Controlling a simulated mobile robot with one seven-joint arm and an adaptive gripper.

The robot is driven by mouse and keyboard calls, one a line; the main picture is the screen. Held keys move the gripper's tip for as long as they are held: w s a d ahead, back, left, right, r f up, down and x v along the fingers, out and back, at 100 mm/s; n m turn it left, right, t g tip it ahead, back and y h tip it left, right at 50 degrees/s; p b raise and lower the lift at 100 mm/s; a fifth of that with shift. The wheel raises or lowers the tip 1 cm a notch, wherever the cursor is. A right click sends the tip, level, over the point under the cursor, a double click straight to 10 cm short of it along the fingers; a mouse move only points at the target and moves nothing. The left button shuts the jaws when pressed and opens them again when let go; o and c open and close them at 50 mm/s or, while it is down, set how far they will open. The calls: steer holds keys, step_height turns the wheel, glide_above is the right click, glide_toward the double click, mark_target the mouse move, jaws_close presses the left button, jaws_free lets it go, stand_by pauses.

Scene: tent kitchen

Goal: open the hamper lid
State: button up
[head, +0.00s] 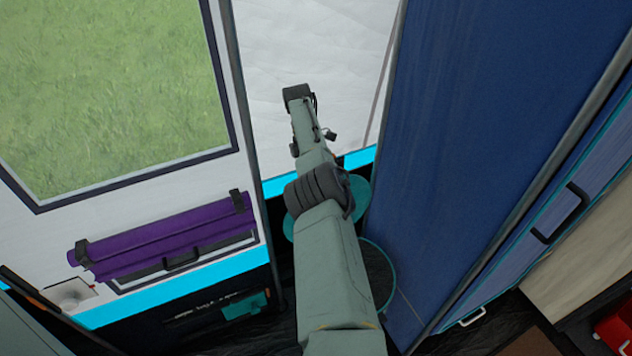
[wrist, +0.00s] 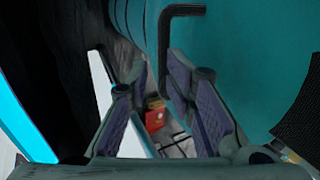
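Teal round parts, apparently the hamper (head: 361,192), show on both sides of my arm in the head view. A thin teal ring (head: 391,285) shows just below them; my arm hides much of this area. In the wrist view a broad teal surface (wrist: 245,60) fills the upper right, likely the hamper lid. A dark bent handle (wrist: 165,45) stands out in front of it. My gripper (wrist: 158,78) is open, with its fingers apart. The handle's lower end appears between the fingertips, nearer the right finger; I cannot tell whether they touch. The gripper's fingers are not discernible in the head view.
A tall blue panel (head: 470,130) stands close on the right of my arm. A purple roll (head: 165,240) hangs under the window on the left. In the wrist view a red object (wrist: 155,120) lies beyond the fingers.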

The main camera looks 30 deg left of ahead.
steer(key=shift+o, duration=1)
steer(key=shift+x, duration=1.05)
steer(key=shift+w, duration=0.1)
steer(key=shift+a+r, duration=0.1)
steer(key=shift+r, duration=0.05)
